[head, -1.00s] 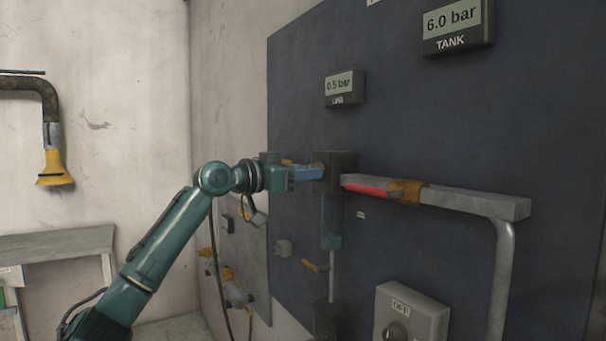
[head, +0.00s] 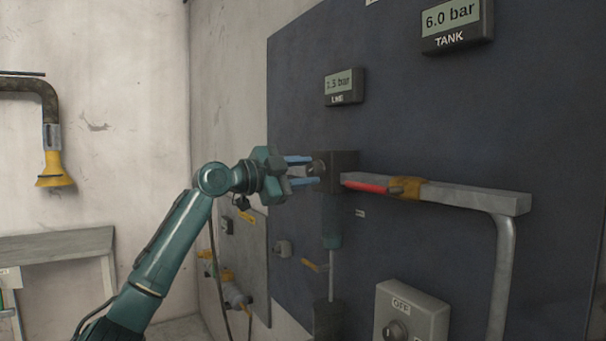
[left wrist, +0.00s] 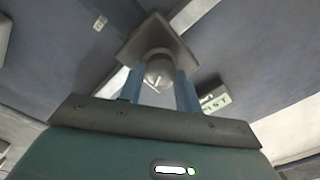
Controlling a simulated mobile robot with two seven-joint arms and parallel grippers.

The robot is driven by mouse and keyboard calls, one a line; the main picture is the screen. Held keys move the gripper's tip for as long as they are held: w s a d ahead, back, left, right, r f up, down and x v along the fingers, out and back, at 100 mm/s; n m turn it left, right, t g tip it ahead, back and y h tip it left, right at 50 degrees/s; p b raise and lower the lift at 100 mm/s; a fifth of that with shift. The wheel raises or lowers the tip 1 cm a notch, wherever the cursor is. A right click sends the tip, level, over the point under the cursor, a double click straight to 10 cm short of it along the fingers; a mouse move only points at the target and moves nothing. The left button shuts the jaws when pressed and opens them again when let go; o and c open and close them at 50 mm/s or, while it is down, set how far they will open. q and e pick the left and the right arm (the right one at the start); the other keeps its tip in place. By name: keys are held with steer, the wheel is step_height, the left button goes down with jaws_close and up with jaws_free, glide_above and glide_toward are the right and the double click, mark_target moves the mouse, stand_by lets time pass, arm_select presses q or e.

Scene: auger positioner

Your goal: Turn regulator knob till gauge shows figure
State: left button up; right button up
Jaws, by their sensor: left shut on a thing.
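The regulator is a dark square block (head: 343,170) on the blue-grey panel. Its small round grey knob (head: 318,168) faces left. The knob also shows in the left wrist view (left wrist: 159,72), with a pale mark on its face. My left gripper (head: 307,171) is shut on the knob, one blue finger above and one below it in the head view. The LINE gauge (head: 344,86) above reads a figure ending in .5 bar; its first digit is blurred and looks like 1 or 2. The TANK gauge (head: 457,25) reads 6.0 bar. My right gripper is not in view.
A pipe with a red lever (head: 366,187) and a yellow-brown collar (head: 408,190) runs right from the regulator. A grey switch box (head: 411,315) marked OFF is below. A yellow funnel-ended pipe (head: 54,170) hangs on the left wall.

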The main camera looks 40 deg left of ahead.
arm_select(q)
steer(key=shift+m, duration=1.1)
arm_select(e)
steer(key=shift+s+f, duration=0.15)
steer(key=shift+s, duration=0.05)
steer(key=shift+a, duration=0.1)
arm_select(q)
steer(key=o, duration=1)
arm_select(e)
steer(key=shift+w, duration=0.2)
arm_select(q)
steer(key=shift+s+a+f+b, duration=0.1)
steer(key=shift+s+b, duration=0.1)
steer(key=shift+b, duration=0.1)
steer(key=b+v, duration=0.6)
steer(key=v, duration=0.6)
steer(key=shift+s+b, duration=0.4)
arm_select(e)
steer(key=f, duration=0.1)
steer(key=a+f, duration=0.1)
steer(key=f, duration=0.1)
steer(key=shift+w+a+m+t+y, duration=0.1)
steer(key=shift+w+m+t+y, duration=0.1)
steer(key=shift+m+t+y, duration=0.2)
arm_select(q)
steer(key=shift+a, duration=0.15)
